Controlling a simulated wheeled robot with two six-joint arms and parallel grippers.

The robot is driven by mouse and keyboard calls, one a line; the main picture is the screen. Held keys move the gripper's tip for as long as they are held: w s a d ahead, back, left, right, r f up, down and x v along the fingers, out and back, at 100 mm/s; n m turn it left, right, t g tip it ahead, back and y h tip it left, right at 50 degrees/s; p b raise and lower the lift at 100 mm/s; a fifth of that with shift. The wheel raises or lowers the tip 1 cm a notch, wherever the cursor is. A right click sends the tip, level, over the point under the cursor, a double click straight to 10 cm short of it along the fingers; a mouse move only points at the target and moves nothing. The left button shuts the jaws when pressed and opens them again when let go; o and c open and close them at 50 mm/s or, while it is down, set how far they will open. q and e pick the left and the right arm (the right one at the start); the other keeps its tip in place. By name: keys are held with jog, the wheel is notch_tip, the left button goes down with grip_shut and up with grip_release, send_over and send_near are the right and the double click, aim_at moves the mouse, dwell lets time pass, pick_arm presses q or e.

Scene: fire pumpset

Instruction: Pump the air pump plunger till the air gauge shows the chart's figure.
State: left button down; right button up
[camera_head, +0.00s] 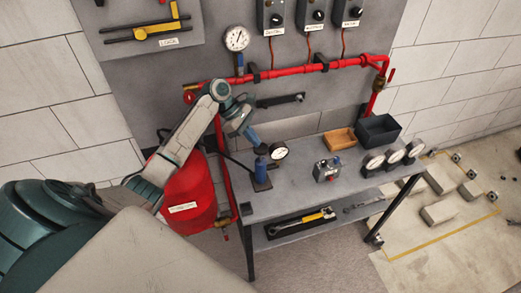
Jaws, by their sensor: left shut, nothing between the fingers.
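The air pump (261,170) is a small blue upright cylinder on a dark base at the left end of the grey bench. The round white-faced air gauge (279,151) stands right beside its top; its needle is too small to read. My left gripper (253,138) is shut and empty, pointing down just above the pump's top. The plunger is hard to make out behind or under the fingertips, and I cannot tell whether they touch it. I cannot make out a chart with a figure. My right gripper is not in view.
The bench (310,195) also carries a grey switch box (327,169), several loose gauges (397,154), an orange tray (339,140) and a dark bin (378,131). A red tank (188,195) stands left of it. A red pipe (290,71) runs along the wall behind.

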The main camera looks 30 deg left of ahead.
aim_at(254, 148)
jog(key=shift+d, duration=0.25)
pick_arm(q)
jog(key=shift+f, duration=0.2)
notch_tip(254, 148, down, 4)
jog(key=shift+r, duration=0.1)
jog(key=shift+r+p, duration=0.15)
jog(key=shift+p, duration=0.25)
jog(key=a+p, duration=0.2)
jog(key=a, duration=0.1)
jog(key=shift+s+r+p, duration=0.3)
jog(key=shift+r+p, duration=0.05)
jog(key=shift+p, duration=0.05)
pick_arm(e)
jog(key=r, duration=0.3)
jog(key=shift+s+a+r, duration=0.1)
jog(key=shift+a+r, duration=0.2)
